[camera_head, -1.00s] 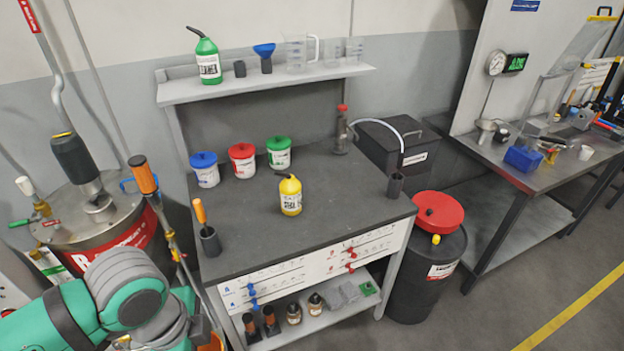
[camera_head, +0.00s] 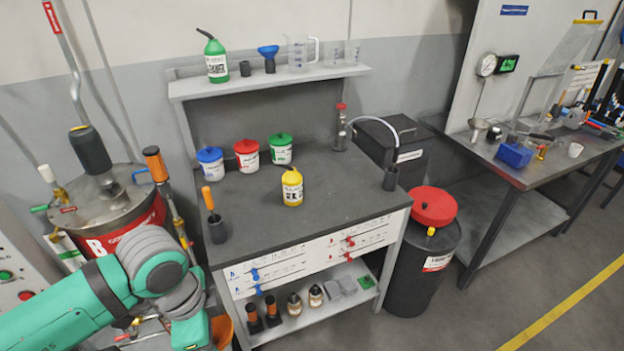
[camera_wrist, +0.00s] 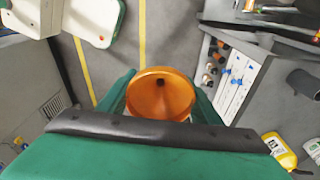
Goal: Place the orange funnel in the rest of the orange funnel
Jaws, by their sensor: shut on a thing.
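The orange funnel (camera_wrist: 160,95) is held between the fingers of my gripper (camera_wrist: 160,104), its wide mouth facing the wrist camera. In the head view a piece of the orange funnel (camera_head: 223,328) shows beside my green arm, in front of the bench's left end; my arm hides the fingers there. The rest of the orange funnel cannot be told for certain. An empty dark cup (camera_head: 244,68) stands on the upper shelf beside a blue funnel (camera_head: 268,51) in a similar cup. Another dark cup (camera_head: 390,178) stands at the bench's right end.
A drum (camera_head: 110,215) stands left, a red-lidded black barrel (camera_head: 434,206) right. The bench's front middle is clear.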

